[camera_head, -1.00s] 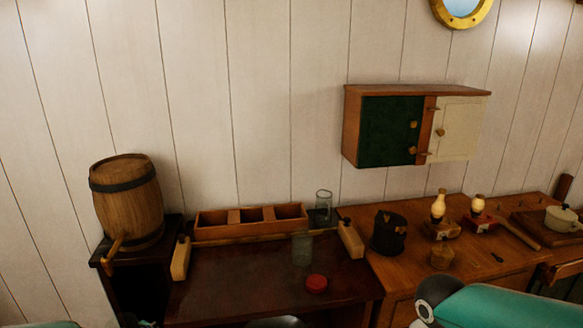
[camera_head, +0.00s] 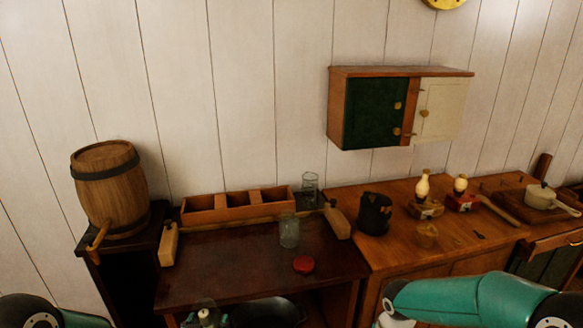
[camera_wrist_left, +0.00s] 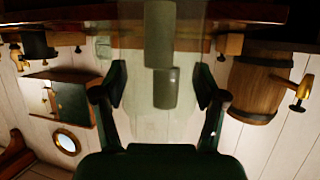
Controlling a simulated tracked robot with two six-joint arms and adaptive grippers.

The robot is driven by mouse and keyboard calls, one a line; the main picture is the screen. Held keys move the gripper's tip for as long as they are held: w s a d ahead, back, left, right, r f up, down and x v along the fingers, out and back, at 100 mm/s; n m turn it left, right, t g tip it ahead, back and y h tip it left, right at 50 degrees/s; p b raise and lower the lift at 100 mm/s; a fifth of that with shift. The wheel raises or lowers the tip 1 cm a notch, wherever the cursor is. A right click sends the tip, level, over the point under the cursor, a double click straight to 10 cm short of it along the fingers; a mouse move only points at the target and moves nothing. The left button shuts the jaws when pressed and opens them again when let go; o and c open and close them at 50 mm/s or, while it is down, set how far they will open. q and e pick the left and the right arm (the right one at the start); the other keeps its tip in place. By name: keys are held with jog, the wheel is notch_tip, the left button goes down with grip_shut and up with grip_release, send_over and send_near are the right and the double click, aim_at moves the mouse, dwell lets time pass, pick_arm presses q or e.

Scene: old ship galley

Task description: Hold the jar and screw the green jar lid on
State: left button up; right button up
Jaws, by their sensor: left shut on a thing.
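My left gripper (camera_wrist_left: 160,86) is shut on a wide, clear glass vessel, seemingly the jar (camera_wrist_left: 138,104); the wall and two darker glass cylinders show through or behind it. In the head view, my left arm enters at the bottom left. A small pale and greenish shape (camera_head: 204,316) at the bottom edge is too cut off to identify. A red lid (camera_head: 303,264) lies on the dark table. A clear glass jar (camera_head: 289,231) stands behind it. I cannot make out the green lid. My right arm enters at the bottom right, with its gripper out of view.
A three-part wooden box (camera_head: 238,207) stands at the table's back, with another glass (camera_head: 310,188) beside it. A barrel (camera_head: 108,190) stands left. A dark pot (camera_head: 374,214) and lamps are on the right counter. A cabinet (camera_head: 375,112) hangs above. The table's left middle is clear.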

pick_arm(q)
jog(key=shift+d+f, duration=0.1)
jog(key=shift+d, duration=0.2)
pick_arm(e)
jog(key=shift+w+a, duration=0.15)
jog(key=shift+w, duration=0.2)
pick_arm(q)
jog(key=s+d+f+m+g+h, duration=0.1)
jog(key=s+d+m+h, duration=0.3)
jog(key=d, duration=0.3)
jog(key=s+d+m+g+h, duration=0.2)
jog(key=s+d+m+h, duration=0.2)
jog(key=d, duration=0.4)
jog(key=shift+s+d+f+h, duration=0.15)
jog(key=shift+s+f+h, duration=0.25)
jog(key=shift+s, duration=0.2)
